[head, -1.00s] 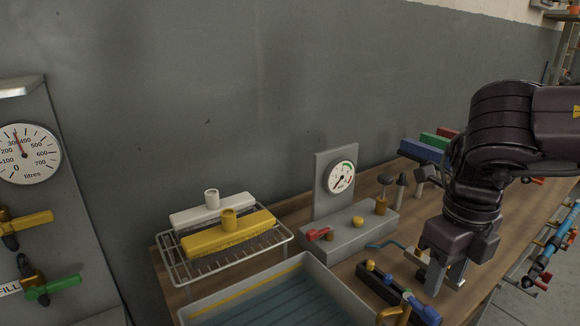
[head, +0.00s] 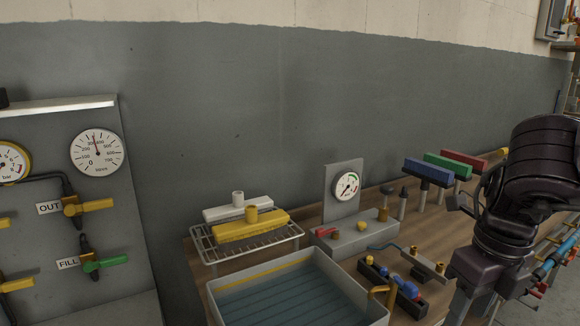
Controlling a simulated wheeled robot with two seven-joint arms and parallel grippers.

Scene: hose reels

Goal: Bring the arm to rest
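My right arm comes in at the right edge of the head view, over the front of the wooden bench (head: 398,212). Its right gripper (head: 470,312) hangs pointing down at the bottom right. Its fingertips run toward the lower edge, so I cannot tell whether it is open or shut, or whether it holds anything. My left arm and gripper do not show.
A water tray (head: 330,292) stands at the bench front. Left of centre, a wire rack (head: 262,248) bears a white and a yellow brush head. A gauge block (head: 350,238), a black holder (head: 392,285) and upright blue, green and red brushes stand nearby. A valve panel (head: 122,200) is at left.

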